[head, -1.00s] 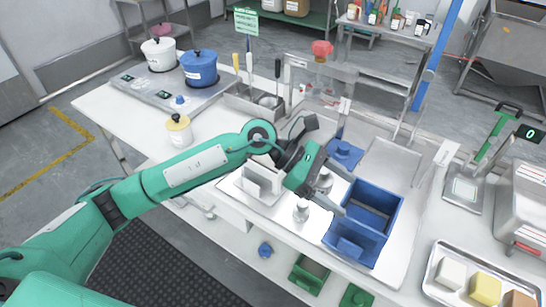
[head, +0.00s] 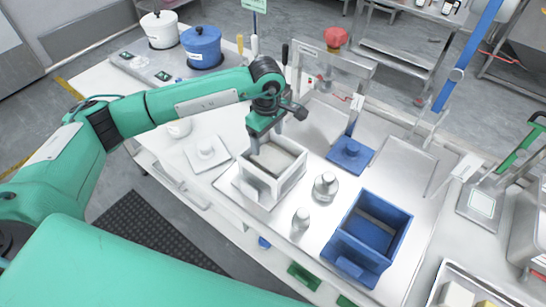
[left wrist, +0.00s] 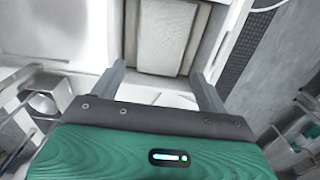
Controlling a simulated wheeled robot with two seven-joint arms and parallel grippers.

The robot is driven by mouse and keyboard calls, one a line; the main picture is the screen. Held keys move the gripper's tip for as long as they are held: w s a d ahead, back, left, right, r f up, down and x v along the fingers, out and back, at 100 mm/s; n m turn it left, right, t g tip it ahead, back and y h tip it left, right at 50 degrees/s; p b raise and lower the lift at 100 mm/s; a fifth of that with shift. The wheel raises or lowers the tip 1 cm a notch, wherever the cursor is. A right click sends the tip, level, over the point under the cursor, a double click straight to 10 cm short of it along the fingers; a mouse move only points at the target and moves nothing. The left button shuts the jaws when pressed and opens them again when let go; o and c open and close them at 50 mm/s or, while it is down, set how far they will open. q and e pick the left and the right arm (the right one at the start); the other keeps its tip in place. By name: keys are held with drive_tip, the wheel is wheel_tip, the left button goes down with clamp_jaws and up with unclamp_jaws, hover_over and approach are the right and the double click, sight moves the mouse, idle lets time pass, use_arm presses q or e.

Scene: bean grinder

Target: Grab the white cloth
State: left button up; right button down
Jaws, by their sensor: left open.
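A pale, textured rectangle that looks like the white cloth (head: 277,158) lies inside an open white box (head: 262,186) on the metal tray. In the left wrist view the cloth (left wrist: 165,38) shows ahead, between the two fingers, with the box's walls around it. My left gripper (head: 266,138) is open and empty, pointing down at the back-left part of the box. In the left wrist view its fingertips (left wrist: 158,72) stand apart, one on each side of the cloth's near end; I cannot tell whether they touch it. My right gripper is out of view.
A blue bin (head: 372,229) stands to the right on the tray. A metal-topped jar (head: 326,186) and a small bottle (head: 301,219) stand between it and the box. A white plate (head: 207,152) is left of the box.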

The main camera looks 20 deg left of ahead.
sight(269, 157)
use_arm(q)
wheel_tip(269, 157, down, 3)
drive_tip(key=shift+s+d+r+p, duration=0.1)
drive_tip(key=shift+s+r+p, duration=0.05)
drive_tip(key=shift+p, duration=0.5)
wheel_tip(269, 157, down, 4)
drive_tip(key=shift+d+r+p, duration=0.1)
drive_tip(key=shift+r+p, duration=0.1)
drive_tip(key=shift+p, duration=0.5)
drive_tip(key=shift+f, duration=0.3)
drive_tip(key=c, duration=0.7)
drive_tip(key=shift+c, duration=0.2)
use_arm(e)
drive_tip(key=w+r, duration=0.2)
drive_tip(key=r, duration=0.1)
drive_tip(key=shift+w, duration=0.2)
